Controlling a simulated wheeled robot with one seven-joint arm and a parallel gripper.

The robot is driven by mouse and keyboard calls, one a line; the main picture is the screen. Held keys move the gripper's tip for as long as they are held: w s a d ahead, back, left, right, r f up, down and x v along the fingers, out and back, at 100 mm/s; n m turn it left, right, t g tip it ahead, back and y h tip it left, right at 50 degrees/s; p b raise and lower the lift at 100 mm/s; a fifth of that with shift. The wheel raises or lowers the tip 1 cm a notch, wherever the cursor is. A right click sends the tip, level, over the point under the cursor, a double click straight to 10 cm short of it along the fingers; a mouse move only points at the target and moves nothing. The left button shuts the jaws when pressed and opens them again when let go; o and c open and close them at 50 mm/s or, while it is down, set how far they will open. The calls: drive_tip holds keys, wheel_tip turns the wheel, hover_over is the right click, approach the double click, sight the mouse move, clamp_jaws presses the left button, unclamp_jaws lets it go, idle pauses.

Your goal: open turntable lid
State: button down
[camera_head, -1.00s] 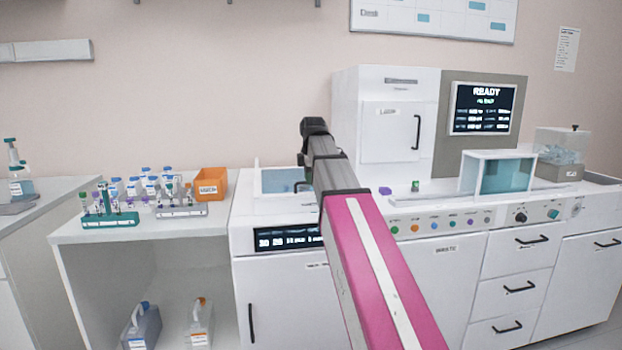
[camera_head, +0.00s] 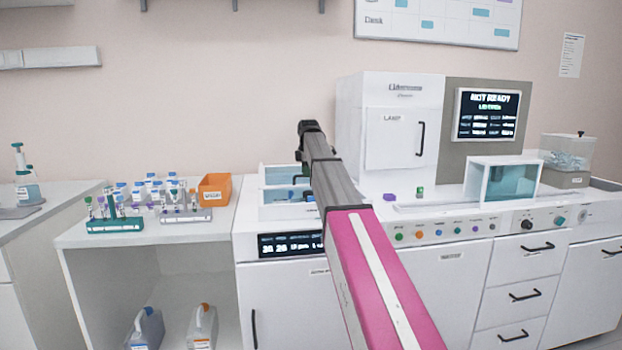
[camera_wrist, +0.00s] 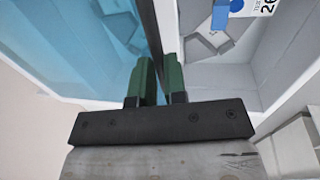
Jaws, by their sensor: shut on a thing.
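The turntable lid is a see-through blue panel in a white frame (camera_head: 279,176), left of my arm in the head view. It stands raised at the back of the white turntable box (camera_head: 280,212). The lid also fills the upper left of the wrist view (camera_wrist: 80,45). My gripper (camera_wrist: 158,72) has green fingers, shut on the lid's dark edge strip (camera_wrist: 151,25). In the head view my arm hides most of the fingers. Right of the strip, the wrist view shows the open grey interior (camera_wrist: 240,75) with a blue-capped item (camera_wrist: 221,17).
A rack of tubes (camera_head: 186,216) and an orange bin (camera_head: 215,190) stand on the left counter. The tall white cabinet (camera_head: 372,90) and a teal-windowed box (camera_head: 510,180) stand to the right. The screen (camera_head: 486,115) appears to read "NOT READY".

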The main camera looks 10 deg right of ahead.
drive_tip(key=w, duration=1.1)
drive_tip(key=shift+w, duration=0.15)
drive_tip(key=c, duration=1.2)
unclamp_jaws()
drive_tip(key=shift+o, duration=0.2)
drive_tip(key=shift+r, duration=0.1)
wheel_tip(320, 180, up, 10)
drive_tip(key=s, duration=0.2)
drive_tip(key=shift+r, duration=0.2)
drive_tip(key=shift+s, duration=0.1)
